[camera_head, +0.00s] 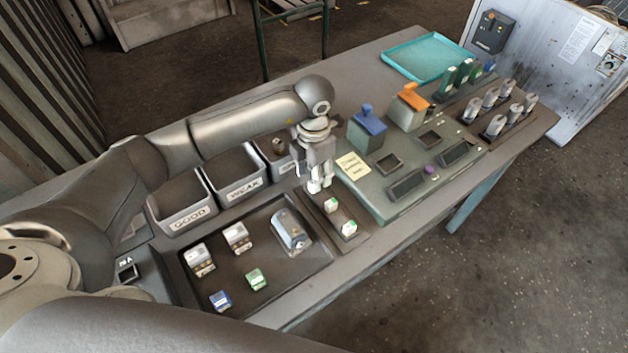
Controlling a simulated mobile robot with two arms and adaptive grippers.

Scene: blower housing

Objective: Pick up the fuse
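No single thing is clearly marked as the fuse. Two small white-and-green blocks, a nearer one (349,228) and a farther one (331,204), sit on a narrow dark strip beside the tray. My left gripper (320,185) points down over the far end of this strip, just beyond the farther block. Its fingertips are close together; whether something is between them is too small to tell. In the dark tray (187,285) lie a green-and-white block (256,279), a blue-and-white block (220,300), two white-grey blocks and a grey rounded housing (291,230). My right gripper is out of view.
Bins labelled GOOD (188,217) and WEAK (243,188), and a third bin, stand behind the tray. Right of the gripper is a green panel (385,208) with blue and orange levers. Grey cylinders (495,126) and a teal tray (428,58) are farther right.

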